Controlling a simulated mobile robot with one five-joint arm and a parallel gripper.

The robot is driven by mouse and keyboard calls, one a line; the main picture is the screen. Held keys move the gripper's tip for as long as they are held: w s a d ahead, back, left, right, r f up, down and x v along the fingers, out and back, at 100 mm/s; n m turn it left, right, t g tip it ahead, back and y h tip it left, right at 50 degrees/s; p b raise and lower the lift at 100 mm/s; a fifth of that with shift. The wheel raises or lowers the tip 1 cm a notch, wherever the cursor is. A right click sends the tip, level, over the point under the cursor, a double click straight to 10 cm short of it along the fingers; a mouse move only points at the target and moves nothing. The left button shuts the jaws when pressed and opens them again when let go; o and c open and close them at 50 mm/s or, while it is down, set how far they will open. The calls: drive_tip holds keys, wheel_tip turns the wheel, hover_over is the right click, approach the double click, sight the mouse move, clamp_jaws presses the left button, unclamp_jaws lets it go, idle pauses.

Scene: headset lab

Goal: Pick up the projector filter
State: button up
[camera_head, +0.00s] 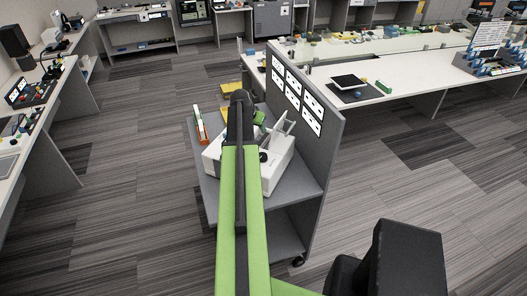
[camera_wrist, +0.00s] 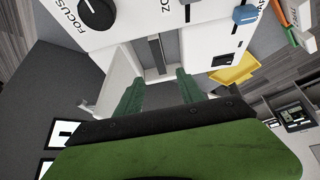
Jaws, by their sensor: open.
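A white projector (camera_head: 276,176) sits on the grey cart, partly hidden behind my arm. In the wrist view the projector (camera_wrist: 130,32) shows a black focus knob and a recess with a grey upright strip (camera_wrist: 155,50) in it, which may be the projector filter; I cannot tell for sure. A white flap (camera_wrist: 93,88) stands out beside the recess. My gripper (camera_wrist: 155,82) is open, its two green fingers pointing at the recess with nothing visible between them. In the head view its fingers are mostly hidden by my arm.
The cart (camera_head: 300,188) has a tall grey panel (camera_head: 312,118) on its right with white cards. An orange, white and green object (camera_head: 201,126) lies at the cart's left. A yellow tray (camera_wrist: 236,72) is beyond the projector. Benches stand left and behind; the floor between is clear.

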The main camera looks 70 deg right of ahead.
sight(263, 139)
drive_tip(key=b+x, duration=0.5)
drive_tip(key=x, duration=0.2)
drive_tip(key=shift+a+f, duration=0.1)
drive_tip(key=shift+f, duration=0.2)
drive_tip(key=shift+d+f, duration=0.2)
drive_tip(key=shift+d, duration=0.1)
drive_tip(key=b+x, duration=0.5)
drive_tip(key=shift+s+a+f, duration=0.1)
drive_tip(key=shift+a+f, duration=0.1)
drive_tip(key=shift+f, duration=0.1)
drive_tip(key=shift+r, duration=0.2)
drive_tip(key=shift+f, duration=0.2)
clamp_jaws()
